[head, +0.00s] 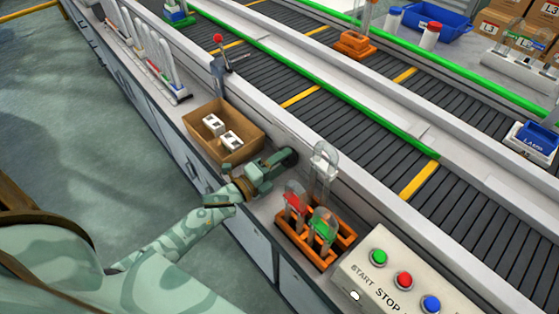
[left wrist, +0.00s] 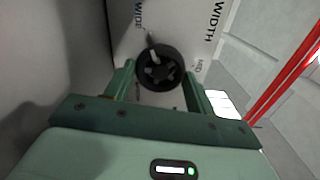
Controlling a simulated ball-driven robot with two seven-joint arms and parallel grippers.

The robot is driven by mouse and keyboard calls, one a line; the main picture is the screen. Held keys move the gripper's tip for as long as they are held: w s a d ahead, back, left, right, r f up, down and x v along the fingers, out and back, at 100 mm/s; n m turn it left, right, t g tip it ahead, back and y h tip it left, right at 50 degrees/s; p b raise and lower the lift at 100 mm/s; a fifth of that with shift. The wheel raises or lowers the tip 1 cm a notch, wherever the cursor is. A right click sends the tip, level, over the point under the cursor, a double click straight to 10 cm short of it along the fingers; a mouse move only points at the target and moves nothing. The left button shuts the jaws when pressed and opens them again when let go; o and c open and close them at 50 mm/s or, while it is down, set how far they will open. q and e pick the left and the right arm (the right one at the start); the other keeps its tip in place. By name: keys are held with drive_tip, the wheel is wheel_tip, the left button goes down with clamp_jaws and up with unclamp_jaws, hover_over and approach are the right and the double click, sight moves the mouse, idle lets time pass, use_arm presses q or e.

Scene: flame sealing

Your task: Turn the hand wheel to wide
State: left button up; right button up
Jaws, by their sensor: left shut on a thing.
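The hand wheel (left wrist: 160,68) is a small black spoked wheel on a pale panel (left wrist: 185,25). A light handle or pointer at its upper left leans toward the word WIDE. WIDTH and a partly hidden word also show on the panel. My left gripper (left wrist: 157,85) is shut on the wheel, one finger on each side of it. In the head view the left gripper (head: 274,168) reaches the conveyor's side wall, and the wheel's dark edge (head: 291,157) shows just beyond it. My right gripper is not in view.
A cardboard box (head: 224,143) with white parts stands left of the gripper. An orange rack (head: 318,249) with red and green padlock-shaped items stands close on the right. A control box (head: 385,278) with buttons is at the lower right. The conveyor (head: 350,120) runs behind.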

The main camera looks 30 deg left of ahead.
use_arm(q)
drive_tip(key=shift+n, duration=0.6)
drive_tip(key=shift+p, duration=0.3)
drive_tip(key=o, duration=1)
drive_tip(key=shift+s+a, duration=0.1)
drive_tip(key=p+v, duration=0.1)
drive_tip(key=v, duration=1.5)
drive_tip(key=shift+p, duration=0.3)
drive_tip(key=shift+f+n, duration=0.1)
drive_tip(key=shift+n, duration=0.2)
